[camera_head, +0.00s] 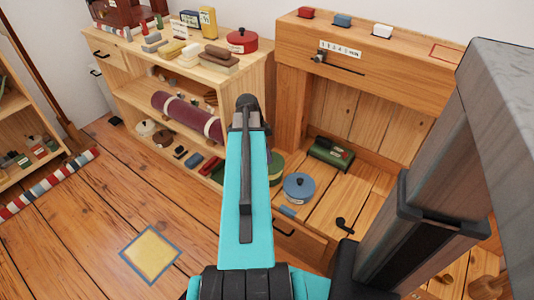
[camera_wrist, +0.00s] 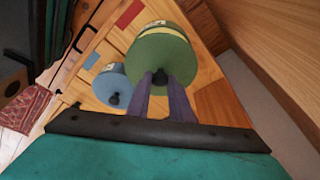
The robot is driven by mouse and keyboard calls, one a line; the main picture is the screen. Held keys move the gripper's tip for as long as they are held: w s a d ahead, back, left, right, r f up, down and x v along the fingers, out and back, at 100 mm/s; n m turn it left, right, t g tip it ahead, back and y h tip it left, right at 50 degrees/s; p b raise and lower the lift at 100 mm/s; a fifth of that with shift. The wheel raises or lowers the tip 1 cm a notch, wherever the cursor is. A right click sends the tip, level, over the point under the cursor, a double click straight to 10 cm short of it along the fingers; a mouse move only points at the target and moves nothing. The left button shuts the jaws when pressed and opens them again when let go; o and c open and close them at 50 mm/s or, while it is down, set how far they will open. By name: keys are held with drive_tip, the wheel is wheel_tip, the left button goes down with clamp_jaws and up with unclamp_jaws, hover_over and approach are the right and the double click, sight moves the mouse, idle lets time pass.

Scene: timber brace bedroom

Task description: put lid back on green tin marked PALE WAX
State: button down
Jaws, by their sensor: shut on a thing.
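A green round lid (camera_wrist: 160,58) with a dark knob (camera_wrist: 160,76) shows in the wrist view. My gripper (camera_wrist: 161,80) is shut on the knob, one finger on each side. A green tin (camera_wrist: 172,17) with a pale label shows just beyond the lid's edge. I cannot tell whether the lid rests on the tin or hangs over it. The label's words are not readable. In the head view part of a green round thing (camera_head: 277,168) shows beside my arm, which hides my fingertips there.
A blue tin (camera_head: 299,187) with a dark knob stands close by and shows left of the green lid in the wrist view (camera_wrist: 112,88). A green box (camera_head: 331,152) lies behind it. A shelf unit (camera_head: 122,80) stands left, a tall wooden panel (camera_head: 370,60) behind. Open floor (camera_head: 95,215) lies front left.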

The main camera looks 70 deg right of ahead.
drive_tip(key=shift+f+b, duration=0.6)
drive_tip(key=shift+f, duration=1)
drive_tip(key=shift+p, duration=0.45)
idle(0.4)
drive_tip(key=shift+f+p, duration=0.15)
drive_tip(key=shift+p, duration=0.15)
idle(1.8)
drive_tip(key=c, duration=1)
unclamp_jaws()
drive_tip(key=shift+r+p, duration=2.55)
drive_tip(key=shift+r, duration=1)
